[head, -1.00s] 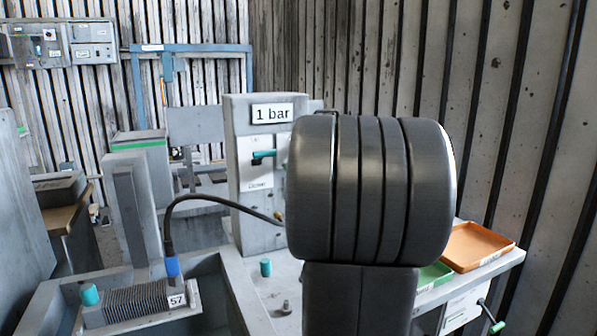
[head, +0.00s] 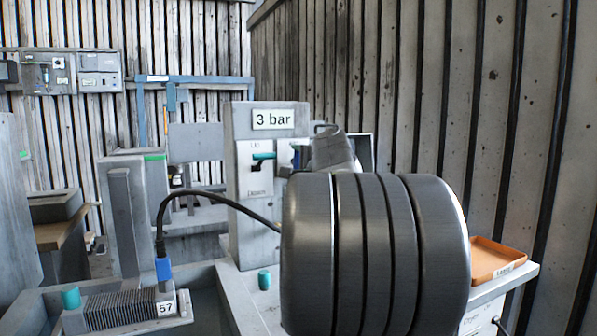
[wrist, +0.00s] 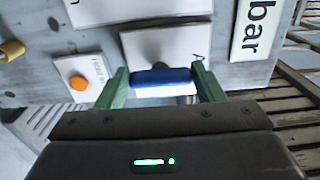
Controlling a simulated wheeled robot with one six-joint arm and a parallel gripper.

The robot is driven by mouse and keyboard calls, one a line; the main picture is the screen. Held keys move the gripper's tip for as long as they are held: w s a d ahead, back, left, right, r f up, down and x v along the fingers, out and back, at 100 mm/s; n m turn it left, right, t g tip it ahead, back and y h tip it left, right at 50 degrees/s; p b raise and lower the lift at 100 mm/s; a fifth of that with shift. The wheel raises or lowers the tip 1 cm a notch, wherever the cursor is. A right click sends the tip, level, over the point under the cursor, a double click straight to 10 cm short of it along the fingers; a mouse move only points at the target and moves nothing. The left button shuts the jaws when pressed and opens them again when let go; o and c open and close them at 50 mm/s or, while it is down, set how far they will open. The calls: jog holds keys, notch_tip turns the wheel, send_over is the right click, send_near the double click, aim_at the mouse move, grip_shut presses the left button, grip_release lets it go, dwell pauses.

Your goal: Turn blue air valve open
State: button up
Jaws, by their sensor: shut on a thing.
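The blue air valve (wrist: 160,77) is a blue bar-shaped handle on a white plate. In the wrist view it lies across the picture between the two green fingers of my gripper (wrist: 163,86), which is shut on it. In the head view my own arm hides most of the valve and the gripper. The grey panel (head: 243,215) behind it carries a pressure sign (head: 273,120) that reads 3 bar. The end of that sign, "bar", also shows in the wrist view (wrist: 255,27).
A teal lever (head: 263,156) sits on the panel left of the valve. A black hose (head: 196,192) runs to a finned part marked 57 (head: 120,306). An orange tray (head: 495,260) lies at right.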

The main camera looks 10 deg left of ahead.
dwell(0.4)
jog(key=o, duration=1)
jog(key=b+v, duration=0.1)
jog(key=v, duration=1.2)
jog(key=shift+s+d, duration=0.25)
jog(key=shift+s, duration=0.1)
jog(key=shift+w, duration=0.1)
jog(key=p+x, duration=0.1)
jog(key=x, duration=1.2)
jog(key=shift+w+a, duration=0.2)
jog(key=shift+a, duration=0.05)
jog(key=shift+d, duration=0.1)
